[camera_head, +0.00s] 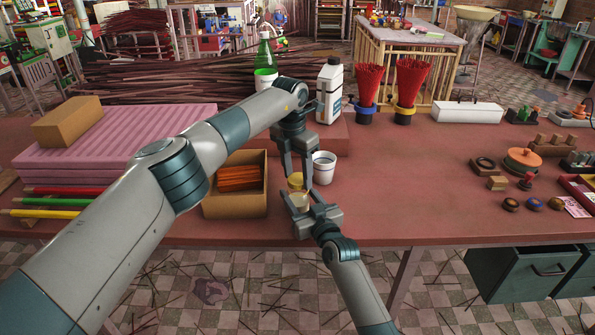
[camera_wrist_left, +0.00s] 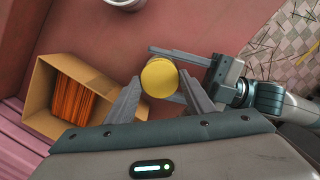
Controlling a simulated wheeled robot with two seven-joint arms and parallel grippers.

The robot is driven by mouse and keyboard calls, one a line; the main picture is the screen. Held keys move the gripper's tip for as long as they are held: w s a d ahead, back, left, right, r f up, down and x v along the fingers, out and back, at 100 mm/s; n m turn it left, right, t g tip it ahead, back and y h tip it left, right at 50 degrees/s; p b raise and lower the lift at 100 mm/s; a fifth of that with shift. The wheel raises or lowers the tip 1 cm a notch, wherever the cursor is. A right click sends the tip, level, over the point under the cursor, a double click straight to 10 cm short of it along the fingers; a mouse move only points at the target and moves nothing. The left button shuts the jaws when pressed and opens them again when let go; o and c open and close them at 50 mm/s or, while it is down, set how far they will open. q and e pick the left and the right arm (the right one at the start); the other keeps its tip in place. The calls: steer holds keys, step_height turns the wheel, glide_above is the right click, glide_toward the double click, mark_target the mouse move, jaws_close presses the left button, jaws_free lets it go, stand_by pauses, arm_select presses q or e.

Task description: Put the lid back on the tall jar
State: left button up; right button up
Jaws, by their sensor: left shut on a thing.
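The yellow round lid (camera_head: 296,180) is between the fingers of my left gripper (camera_head: 297,177), which is shut on it from above. In the left wrist view the lid (camera_wrist_left: 159,77) shows as a yellow disc between the fingertips. A pale jar (camera_head: 299,201) stands just below the lid near the table's front edge. My right gripper (camera_head: 300,197) reaches in from the front, its fingers on either side of the jar, and looks shut on it. In the left wrist view the lid hides the jar, so any gap between them cannot be told.
A cardboard box of orange sticks (camera_head: 235,205) stands close on the left. A white cup (camera_head: 324,169) is just behind my grippers. A white bottle (camera_head: 329,92) stands on a raised block farther back.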

arm_select(q)
steer(key=shift+f, duration=0.6)
stand_by(0.7)
arm_select(e)
jaws_close()
arm_select(q)
steer(key=m, duration=0.6)
steer(key=shift+w+m+g, duration=0.1)
steer(key=shift+m+g, duration=0.2)
steer(key=shift+a, duration=0.1)
steer(key=o, duration=1)
steer(key=shift+r, duration=0.1)
steer(key=shift+r, duration=2.2)
